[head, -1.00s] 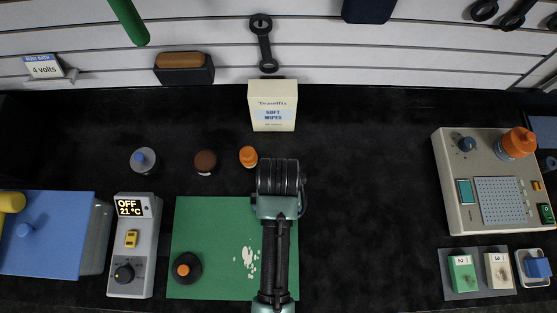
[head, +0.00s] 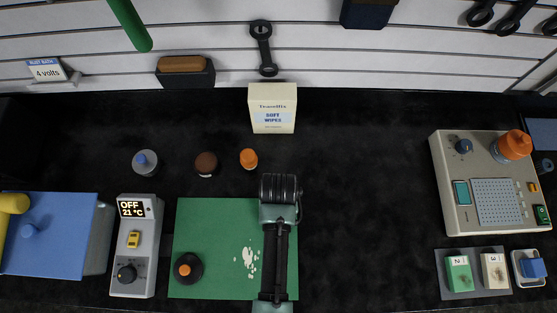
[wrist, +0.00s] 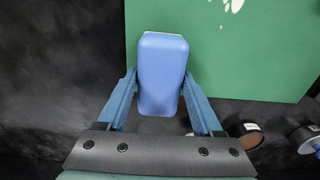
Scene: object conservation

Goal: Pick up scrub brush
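A blue block with rounded corners and a pale far edge, which I take to be the scrub brush (wrist: 163,75), fills the space between my fingers in the wrist view. My gripper (wrist: 160,78) has one blue finger against each long side of it, and the tips look in contact with it. The brush's underside is hidden, so I cannot tell its height above the surface. It appears at the edge of the green mat (wrist: 260,50). In the head view my arm hides both the gripper and the brush.
The green mat (head: 215,225) carries white stains and a dark round pot (head: 187,268). Behind it stand a grey bottle (head: 145,162), a brown-capped jar (head: 206,164), an orange-capped bottle (head: 249,159) and a wipes box (head: 272,108).

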